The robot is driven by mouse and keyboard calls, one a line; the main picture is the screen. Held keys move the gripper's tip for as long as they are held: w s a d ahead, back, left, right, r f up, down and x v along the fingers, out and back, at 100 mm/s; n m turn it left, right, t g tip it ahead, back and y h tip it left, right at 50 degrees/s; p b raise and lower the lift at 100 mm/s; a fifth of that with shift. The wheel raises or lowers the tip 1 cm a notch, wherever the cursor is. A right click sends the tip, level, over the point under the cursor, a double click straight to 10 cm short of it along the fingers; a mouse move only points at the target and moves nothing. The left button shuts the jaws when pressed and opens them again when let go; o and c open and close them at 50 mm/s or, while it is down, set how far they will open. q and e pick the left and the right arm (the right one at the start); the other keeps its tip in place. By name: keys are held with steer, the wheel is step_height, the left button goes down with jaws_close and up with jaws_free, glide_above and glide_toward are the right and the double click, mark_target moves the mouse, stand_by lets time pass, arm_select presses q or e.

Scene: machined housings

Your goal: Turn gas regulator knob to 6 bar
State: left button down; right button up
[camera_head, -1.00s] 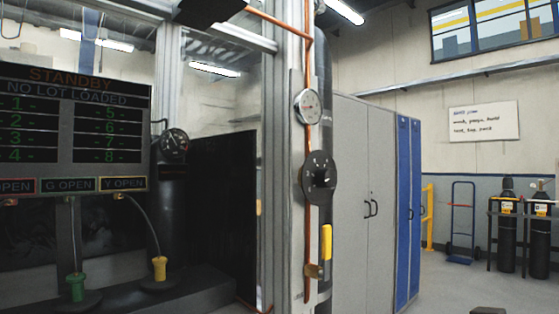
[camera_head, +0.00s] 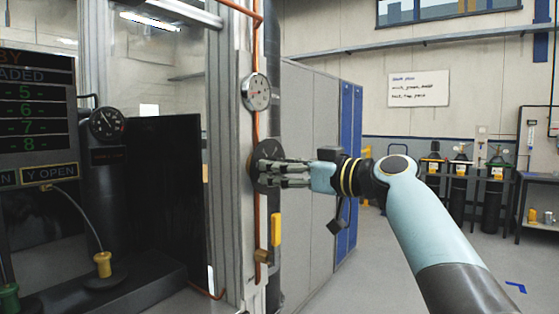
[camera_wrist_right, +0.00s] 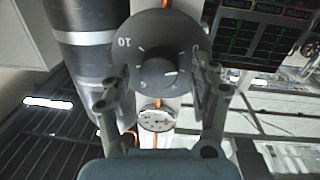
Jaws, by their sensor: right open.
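The regulator knob is a dark round knob on a dark dial plate (camera_head: 268,147) on the post; in the head view my fingers partly cover it. In the right wrist view the knob (camera_wrist_right: 160,68) shows large between my fingers, with white numerals around it, "10" readable at upper left. A short white mark is on its right part; its exact reading is unclear. My right gripper (camera_head: 264,173) is open, its fingers pointing at the dial. In the wrist view the right gripper (camera_wrist_right: 157,88) has one finger on each side of the knob; contact cannot be told. My left gripper is not in view.
A round white gauge (camera_head: 257,92) sits above the dial on the copper pipe. A yellow lever handle (camera_head: 276,229) hangs below. Grey lockers (camera_head: 309,150) stand behind my right gripper. A status screen (camera_head: 36,110) and dark gauge (camera_head: 107,124) are at left.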

steer(key=shift+w+a, duration=0.35)
steer(key=shift+a, duration=0.05)
steer(key=shift+c, duration=0.4)
steer(key=c, duration=1.1)
